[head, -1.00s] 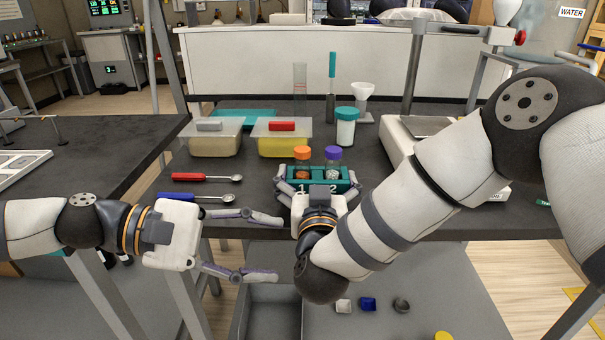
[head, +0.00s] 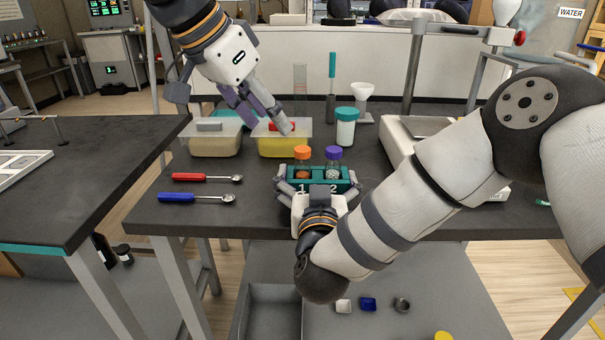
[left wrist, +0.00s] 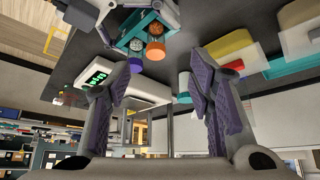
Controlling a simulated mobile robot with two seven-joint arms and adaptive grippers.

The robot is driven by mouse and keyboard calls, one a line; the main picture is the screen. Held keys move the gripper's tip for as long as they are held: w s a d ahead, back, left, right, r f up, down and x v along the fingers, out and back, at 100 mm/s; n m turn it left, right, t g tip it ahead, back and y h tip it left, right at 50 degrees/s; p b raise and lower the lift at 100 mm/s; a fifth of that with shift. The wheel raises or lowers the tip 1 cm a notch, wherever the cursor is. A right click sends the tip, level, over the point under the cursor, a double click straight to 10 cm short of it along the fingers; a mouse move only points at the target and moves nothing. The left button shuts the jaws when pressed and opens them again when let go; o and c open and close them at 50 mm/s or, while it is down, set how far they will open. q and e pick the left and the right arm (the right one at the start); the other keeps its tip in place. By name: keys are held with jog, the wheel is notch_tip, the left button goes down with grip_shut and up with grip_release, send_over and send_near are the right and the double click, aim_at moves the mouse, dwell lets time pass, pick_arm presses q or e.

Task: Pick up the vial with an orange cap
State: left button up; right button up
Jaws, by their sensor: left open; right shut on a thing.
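The vial with an orange cap (head: 302,153) stands upright in the left slot of a teal rack (head: 342,186) numbered 1 and 2. A vial with a purple cap (head: 333,153) stands in the other slot. My right gripper (head: 318,183) is shut on the rack, with fingers at its two ends. My left gripper (head: 268,126) is open and empty, above and behind the rack to the left, over the yellow-filled tub. In the left wrist view the orange cap (left wrist: 156,50) shows beyond the open fingers, near the top, apart from them.
Two lidded tubs (head: 215,143) stand at the back left, one with a red handle. A teal-capped jar (head: 346,128), a funnel and a cylinder stand behind the rack. Red (head: 205,178) and blue (head: 195,198) spoons lie left. A balance is at right, partly behind my right arm.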

aim_at(299, 150)
pick_arm(q)
jog(key=x, duration=0.8)
jog(key=d+x, duration=0.1)
jog(key=x, duration=0.2)
jog(key=shift+w+d, duration=0.15)
jog(key=shift+w, duration=0.1)
grip_shut()
